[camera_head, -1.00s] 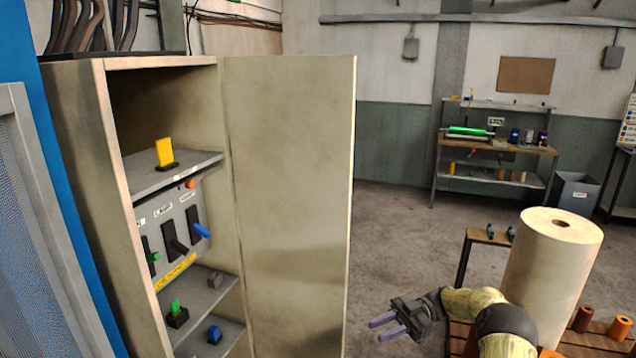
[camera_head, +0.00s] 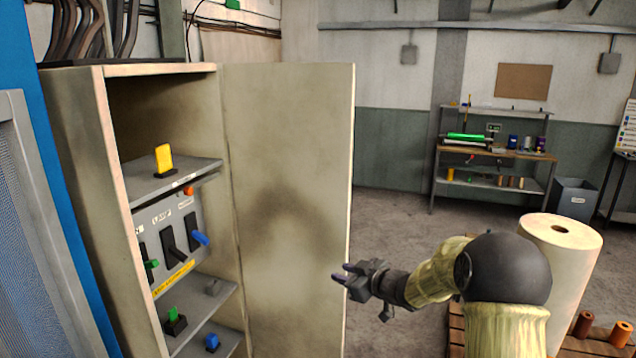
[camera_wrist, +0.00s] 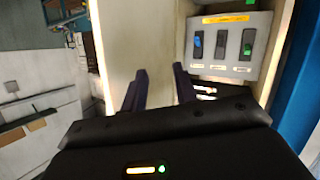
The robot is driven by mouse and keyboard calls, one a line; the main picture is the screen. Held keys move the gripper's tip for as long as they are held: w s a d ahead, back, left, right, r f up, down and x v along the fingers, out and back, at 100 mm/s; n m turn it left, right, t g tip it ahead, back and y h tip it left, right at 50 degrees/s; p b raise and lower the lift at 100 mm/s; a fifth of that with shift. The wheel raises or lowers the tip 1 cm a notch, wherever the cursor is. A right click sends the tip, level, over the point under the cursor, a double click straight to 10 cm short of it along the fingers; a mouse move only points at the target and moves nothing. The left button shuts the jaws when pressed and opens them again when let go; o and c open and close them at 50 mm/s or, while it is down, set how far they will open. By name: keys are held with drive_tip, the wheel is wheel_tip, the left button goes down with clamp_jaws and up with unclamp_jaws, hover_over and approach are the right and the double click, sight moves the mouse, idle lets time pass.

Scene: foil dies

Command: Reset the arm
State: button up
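My gripper (camera_head: 343,274) is in the lower middle of the head view, beside the free edge of the cabinet's open door. My arm reaches to it from the right. In the wrist view my gripper (camera_wrist: 160,88) shows two dark purple fingers spread apart with nothing between them. Beyond the fingers are the cabinet door and the switch panel (camera_wrist: 232,70). I cannot tell from the head view whether a finger touches the door.
The cabinet door (camera_head: 295,180) stands open; the cabinet (camera_head: 85,150) has shelves with yellow, green and blue items and a switch panel (camera_head: 160,222). A large pale roll (camera_head: 575,265) stands behind my arm. A workbench (camera_head: 490,152) is at the back. The middle floor is clear.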

drive_tip(key=s+d+f+m+g+h, duration=0.2)
drive_tip(key=s+m+h, duration=0.1)
drive_tip(key=s, duration=0.8)
drive_tip(key=s+d+f+m+g+h, duration=0.2)
drive_tip(key=s+d+m+g+h, duration=0.1)
drive_tip(key=s, duration=0.8)
drive_tip(key=s+d+f+m+g+h, duration=0.3)
drive_tip(key=s+m, duration=0.1)
drive_tip(key=s, duration=0.8)
drive_tip(key=shift+d+m, duration=0.15)
drive_tip(key=shift+m, duration=0.15)
